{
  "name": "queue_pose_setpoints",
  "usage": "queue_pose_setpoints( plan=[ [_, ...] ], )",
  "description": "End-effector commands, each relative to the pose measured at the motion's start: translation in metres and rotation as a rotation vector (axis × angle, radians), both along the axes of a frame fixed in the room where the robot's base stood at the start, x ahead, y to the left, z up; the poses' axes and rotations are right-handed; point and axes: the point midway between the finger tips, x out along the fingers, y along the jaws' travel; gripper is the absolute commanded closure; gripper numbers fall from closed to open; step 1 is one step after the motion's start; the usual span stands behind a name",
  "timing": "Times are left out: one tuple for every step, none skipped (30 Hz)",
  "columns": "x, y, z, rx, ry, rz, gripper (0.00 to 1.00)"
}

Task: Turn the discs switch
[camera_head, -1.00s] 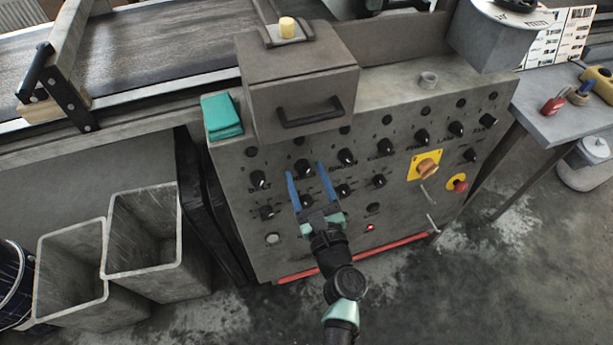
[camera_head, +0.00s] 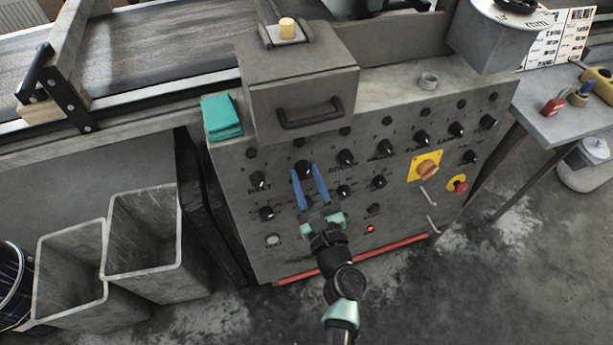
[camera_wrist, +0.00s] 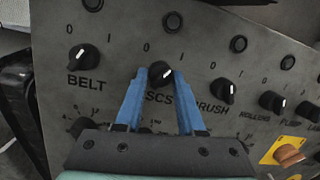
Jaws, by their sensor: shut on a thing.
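The discs switch is a round black knob (camera_wrist: 161,74) with a white mark, on the sloping grey panel. Its label is partly hidden by a finger, leaving "SCS" readable, with 0 and 1 printed above. My gripper (camera_wrist: 160,77) has its two blue fingers on either side of this knob, shut on it. In the head view my gripper (camera_head: 305,170) reaches up to the panel from below, and the knob (camera_head: 302,166) shows between the fingertips. The white mark appears to lean up and right in the wrist view.
The belt knob (camera_wrist: 83,57) is to the left, and the brush knob (camera_wrist: 223,91) is close on the right. A grey box with a black handle (camera_head: 311,113) juts out above the switches. A red emergency button (camera_head: 459,186) and two grey bins (camera_head: 143,270) stand farther off.

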Motion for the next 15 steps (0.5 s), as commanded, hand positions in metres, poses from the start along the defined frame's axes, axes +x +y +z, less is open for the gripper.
queue_pose_setpoints(
  plan=[
    [0.0000,-0.0003,-0.0011,-0.010,-0.004,0.002,1.00],
    [0.0000,-0.0002,-0.0013,-0.019,-0.007,0.003,1.00],
    [0.0000,-0.0003,-0.0017,-0.033,-0.011,0.006,1.00],
    [0.0000,-0.0004,-0.0019,-0.046,-0.015,0.008,1.00],
    [0.0001,-0.0006,-0.0019,-0.059,-0.020,0.011,1.00],
    [0.0002,-0.0009,-0.0022,-0.081,-0.027,0.015,1.00],
    [0.0002,-0.0010,-0.0024,-0.099,-0.033,0.018,1.00],
    [0.0003,-0.0009,-0.0026,-0.117,-0.039,0.022,1.00],
    [0.0002,-0.0007,-0.0030,-0.145,-0.048,0.028,1.00],
    [0.0003,-0.0007,-0.0032,-0.168,-0.056,0.033,1.00],
    [0.0004,-0.0011,-0.0032,-0.191,-0.063,0.037,1.00],
    [0.0005,-0.0016,-0.0032,-0.224,-0.074,0.042,1.00],
    [0.0005,-0.0017,-0.0033,-0.250,-0.083,0.047,1.00],
    [0.0005,-0.0017,-0.0036,-0.276,-0.091,0.052,1.00],
    [0.0006,-0.0020,-0.0035,-0.312,-0.102,0.059,1.00]
  ],
)
